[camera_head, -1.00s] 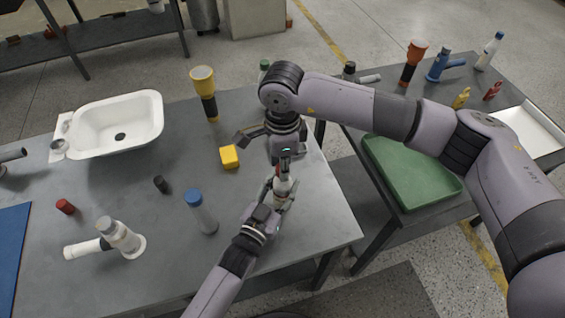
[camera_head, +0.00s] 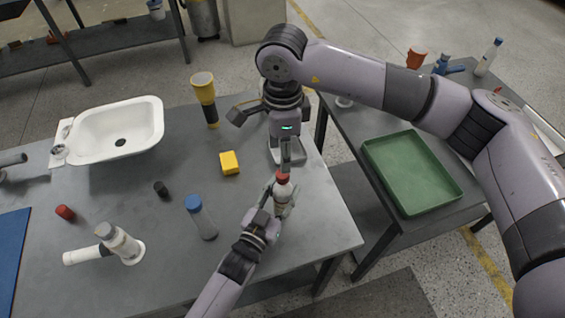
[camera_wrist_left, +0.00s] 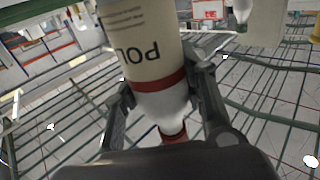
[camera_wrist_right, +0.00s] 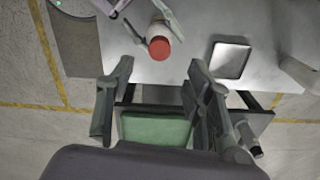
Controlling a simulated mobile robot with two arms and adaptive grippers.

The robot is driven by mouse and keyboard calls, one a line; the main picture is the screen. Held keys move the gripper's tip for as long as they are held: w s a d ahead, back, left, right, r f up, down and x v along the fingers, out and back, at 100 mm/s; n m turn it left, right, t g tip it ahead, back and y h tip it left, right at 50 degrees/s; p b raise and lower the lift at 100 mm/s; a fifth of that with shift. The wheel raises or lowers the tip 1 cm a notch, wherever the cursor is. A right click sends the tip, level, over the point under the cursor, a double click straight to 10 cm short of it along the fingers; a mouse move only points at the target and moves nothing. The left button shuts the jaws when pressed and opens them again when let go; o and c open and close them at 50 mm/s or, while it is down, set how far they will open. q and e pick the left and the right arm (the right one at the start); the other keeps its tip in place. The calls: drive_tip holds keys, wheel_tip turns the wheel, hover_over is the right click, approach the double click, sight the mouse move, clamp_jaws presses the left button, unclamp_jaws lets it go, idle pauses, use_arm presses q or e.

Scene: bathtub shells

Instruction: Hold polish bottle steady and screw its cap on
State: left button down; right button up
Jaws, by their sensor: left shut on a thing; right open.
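The polish bottle (camera_head: 282,191) is white with a red cap (camera_head: 282,177) on its top. My left gripper (camera_head: 272,207) is shut around the bottle and holds it roughly upright near the table's right edge. The left wrist view shows the bottle (camera_wrist_left: 145,70) between the fingers, with part of its label and a red band. In the right wrist view the red cap (camera_wrist_right: 160,48) lies ahead of the open fingers (camera_wrist_right: 160,82). How tightly the cap sits cannot be told.
On the table are a yellow block (camera_head: 229,162), a blue-capped bottle (camera_head: 203,222), a yellow-and-black torch (camera_head: 206,98) and a white basin (camera_head: 118,130). A small tray (camera_wrist_right: 230,60) lies near the bottle. A green tray (camera_head: 410,170) is on the side table.

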drive_tip(key=shift+r, duration=2.3)
use_arm(q)
drive_tip(key=c, duration=0.9)
unclamp_jaws()
drive_tip(key=v, duration=1.2)
drive_tip(key=shift+s, duration=0.1)
use_arm(e)
drive_tip(key=shift+s, duration=0.1)
